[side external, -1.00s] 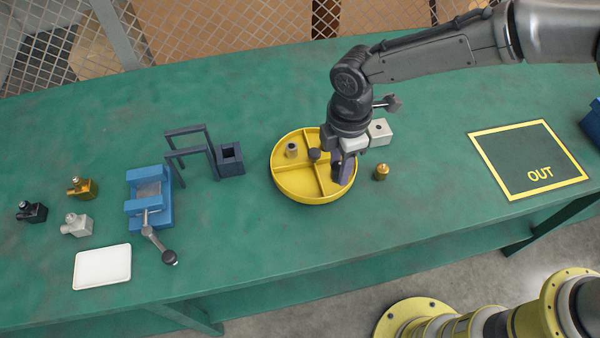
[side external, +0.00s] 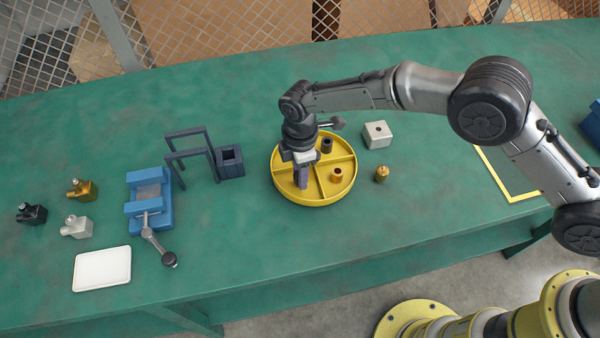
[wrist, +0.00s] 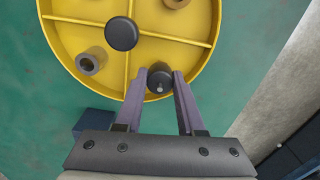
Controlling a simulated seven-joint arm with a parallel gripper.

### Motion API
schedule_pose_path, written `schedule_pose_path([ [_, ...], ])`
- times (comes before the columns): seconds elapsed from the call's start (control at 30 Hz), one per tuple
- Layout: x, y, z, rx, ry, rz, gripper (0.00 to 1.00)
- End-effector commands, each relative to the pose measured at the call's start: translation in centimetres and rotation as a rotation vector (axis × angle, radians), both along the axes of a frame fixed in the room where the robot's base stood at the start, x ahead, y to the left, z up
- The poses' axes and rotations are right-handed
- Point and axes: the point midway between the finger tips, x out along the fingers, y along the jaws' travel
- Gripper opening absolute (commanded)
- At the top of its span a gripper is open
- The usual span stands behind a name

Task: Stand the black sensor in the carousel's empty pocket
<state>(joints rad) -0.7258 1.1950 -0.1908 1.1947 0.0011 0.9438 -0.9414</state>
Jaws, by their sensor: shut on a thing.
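The yellow carousel (side external: 331,199) is a round tray divided into pockets around a dark hub (wrist: 121,33). My gripper (side external: 303,184) points down over its front-left pocket. In the wrist view my gripper (wrist: 163,76) is shut on the black sensor (wrist: 160,80), which is inside a pocket near the rim. Whether the sensor touches the pocket floor is unclear. A dark bush (side external: 326,146) stands in the back-right pocket and a copper bush (side external: 337,175) in the front-right one. A bush (wrist: 90,62) also shows beside the sensor's pocket in the wrist view.
A white block (side external: 376,134) and a brass fitting (side external: 382,174) stand right of the carousel. A dark bin (side external: 230,163) and frame (side external: 190,152) are to its left, then a blue vise (side external: 149,208), several small fittings and a white tray (side external: 102,268). The front bench is clear.

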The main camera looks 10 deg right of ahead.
Motion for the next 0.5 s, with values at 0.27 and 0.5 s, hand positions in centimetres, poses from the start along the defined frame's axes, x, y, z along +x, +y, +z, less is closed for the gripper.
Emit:
schedule_pose_path([
  [0.27, 0.05, 0.03, -0.62, 0.002, -0.002, 0.0, 0.0],
  [0.5, 0.01, 0.01, -0.96, 0.001, -0.001, 0.0, 0.43],
])
